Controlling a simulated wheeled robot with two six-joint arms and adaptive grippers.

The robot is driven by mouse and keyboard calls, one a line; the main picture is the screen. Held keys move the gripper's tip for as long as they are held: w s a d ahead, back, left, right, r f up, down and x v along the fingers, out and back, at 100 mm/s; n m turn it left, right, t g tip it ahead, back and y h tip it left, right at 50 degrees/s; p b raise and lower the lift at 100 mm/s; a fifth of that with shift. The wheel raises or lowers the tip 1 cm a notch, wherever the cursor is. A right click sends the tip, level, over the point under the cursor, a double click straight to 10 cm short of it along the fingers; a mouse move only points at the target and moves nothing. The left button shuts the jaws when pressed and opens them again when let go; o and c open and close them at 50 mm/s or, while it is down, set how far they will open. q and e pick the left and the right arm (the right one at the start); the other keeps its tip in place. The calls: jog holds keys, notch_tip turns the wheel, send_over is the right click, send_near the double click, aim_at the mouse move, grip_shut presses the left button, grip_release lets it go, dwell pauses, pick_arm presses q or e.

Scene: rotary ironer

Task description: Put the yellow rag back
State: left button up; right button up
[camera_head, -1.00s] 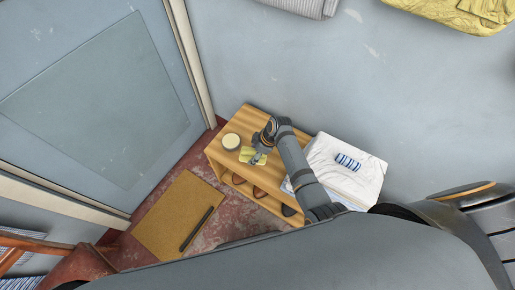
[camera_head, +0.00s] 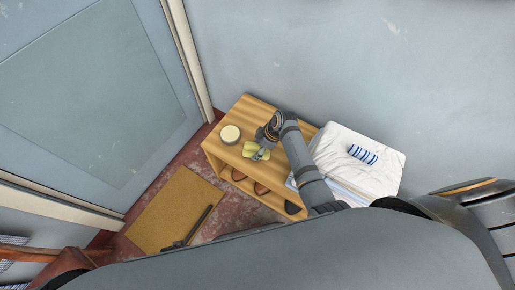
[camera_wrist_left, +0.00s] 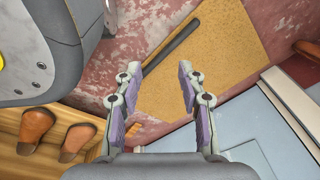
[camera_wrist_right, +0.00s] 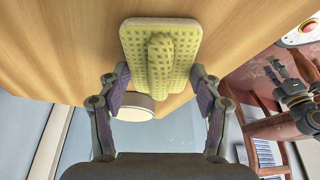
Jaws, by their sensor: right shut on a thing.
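The yellow rag (camera_head: 250,149) is on the top of a wooden shelf unit (camera_head: 252,104), beside a round cream-topped container (camera_head: 230,134). In the right wrist view the rag (camera_wrist_right: 183,35) has a waffle texture and a raised ridge in the middle. My right gripper (camera_head: 260,154) is at the rag and shut on it; its fingers also show in the right wrist view (camera_wrist_right: 160,72), one on each side. My left gripper (camera_wrist_left: 160,68) is open and empty above the floor.
A white folded stack (camera_head: 372,181) with a blue-striped roll (camera_head: 362,154) stands right of the shelf. Brown shoes (camera_wrist_left: 36,126) sit in the shelf below. Walls close in behind and left.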

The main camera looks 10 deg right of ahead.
jog(key=shift+f, duration=0.1)
jog(key=o, duration=1.3)
jog(key=shift+o, duration=0.2)
jog(key=shift+r, duration=0.35)
pick_arm(q)
jog(key=s+p, duration=0.3)
jog(key=s, duration=0.3)
pick_arm(e)
jog(key=v, duration=1.1)
jog(key=shift+d+r, duration=0.2)
jog(key=shift+d, duration=0.05)
pick_arm(q)
jog(key=shift+a+f, duration=0.1)
